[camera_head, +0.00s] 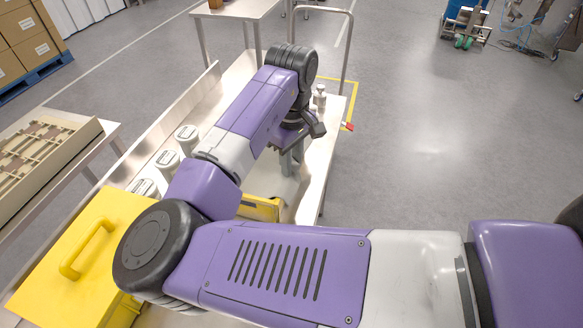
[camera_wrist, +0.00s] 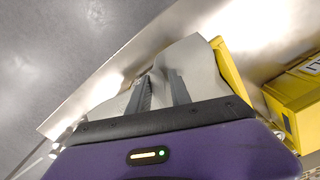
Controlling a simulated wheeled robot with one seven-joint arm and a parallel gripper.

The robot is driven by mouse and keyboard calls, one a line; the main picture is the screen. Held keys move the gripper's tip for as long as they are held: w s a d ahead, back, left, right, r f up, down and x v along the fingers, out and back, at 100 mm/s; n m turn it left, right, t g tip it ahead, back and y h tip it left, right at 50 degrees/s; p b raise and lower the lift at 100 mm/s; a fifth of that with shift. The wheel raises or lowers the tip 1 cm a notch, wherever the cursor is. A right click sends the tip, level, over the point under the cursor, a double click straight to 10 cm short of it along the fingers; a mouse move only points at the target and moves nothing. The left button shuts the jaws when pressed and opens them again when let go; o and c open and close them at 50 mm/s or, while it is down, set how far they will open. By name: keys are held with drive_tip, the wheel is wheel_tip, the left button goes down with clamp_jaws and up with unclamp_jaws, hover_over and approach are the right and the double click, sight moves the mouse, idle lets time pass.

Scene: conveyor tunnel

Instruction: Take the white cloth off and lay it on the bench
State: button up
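The white cloth (camera_wrist: 203,70) shows in the wrist view as a pale, creased sheet beside a yellow edge (camera_wrist: 231,72), over the metal bench (camera_wrist: 110,72). My gripper (camera_wrist: 160,76) is down at the cloth, its two grey fingers a small gap apart, with pale cloth around and between them. I cannot tell whether they pinch a fold. In the head view my gripper (camera_head: 291,160) points down over the bench (camera_head: 318,150), and my arm hides much of the cloth. A yellow box (camera_head: 262,207) shows just below it.
White-lidded containers (camera_head: 167,160) line the bench's left side. A small bottle (camera_head: 320,97) stands near its far right edge. A large yellow case with a handle (camera_head: 85,258) is at the lower left. A tray (camera_head: 45,155) sits on a side table. Open floor lies right.

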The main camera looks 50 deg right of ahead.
clamp_jaws()
drive_tip(key=shift+r, duration=0.1)
wheel_tip(320, 180, up, 12)
drive_tip(key=p, duration=0.7)
drive_tip(key=shift+p, duration=0.3)
wheel_tip(320, 180, up, 18)
idle(0.5)
